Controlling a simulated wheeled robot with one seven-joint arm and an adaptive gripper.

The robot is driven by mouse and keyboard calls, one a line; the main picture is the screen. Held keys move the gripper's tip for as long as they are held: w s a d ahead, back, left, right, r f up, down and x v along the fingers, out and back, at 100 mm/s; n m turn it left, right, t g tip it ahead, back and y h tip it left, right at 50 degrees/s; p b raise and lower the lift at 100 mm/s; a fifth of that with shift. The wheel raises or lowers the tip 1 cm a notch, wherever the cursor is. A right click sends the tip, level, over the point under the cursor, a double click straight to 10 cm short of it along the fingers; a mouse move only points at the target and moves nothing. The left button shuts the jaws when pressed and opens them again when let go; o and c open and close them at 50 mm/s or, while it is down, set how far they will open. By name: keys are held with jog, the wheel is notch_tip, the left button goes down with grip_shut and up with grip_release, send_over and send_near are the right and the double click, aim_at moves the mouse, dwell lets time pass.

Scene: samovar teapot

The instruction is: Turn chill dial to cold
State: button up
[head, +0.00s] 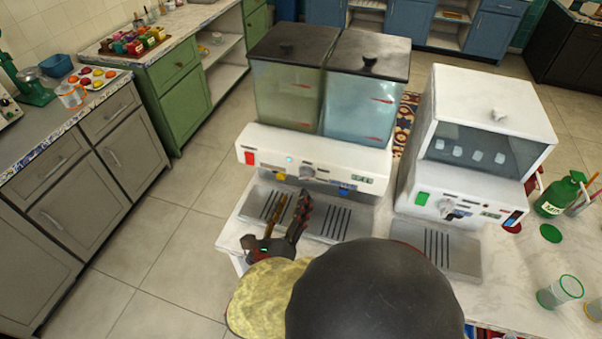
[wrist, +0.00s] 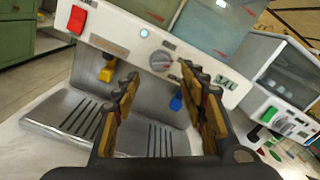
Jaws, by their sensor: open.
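The drink dispenser (head: 262,149) has two clear tanks and a white front panel. A round grey dial (head: 307,172) sits mid-panel; in the wrist view the dial (wrist: 161,61) shows just beyond and between my fingertips. Its markings are too small to read. My gripper (head: 290,202) is open and empty, in front of and below the panel, above the drip tray. In the wrist view its fingers (wrist: 159,78) stand apart on either side of the dial, and it does not appear to touch it.
A red switch (wrist: 76,19), a yellow tap (wrist: 107,72) and a blue tap (wrist: 176,102) are on the dispenser. A white ice machine (head: 474,172) with its own dial stands to the right. A green bottle (head: 556,197) and cups (head: 560,291) are at far right.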

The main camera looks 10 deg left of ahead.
aim_at(303, 180)
jog(key=shift+w+d+b, duration=0.2)
jog(key=shift+w+b, duration=0.25)
jog(key=shift+w, duration=1.55)
jog(key=shift+w+d+b, duration=0.2)
jog(key=shift+w+b, duration=0.2)
jog(key=shift+w, duration=1.55)
jog(key=shift+c, duration=1.2)
grip_shut()
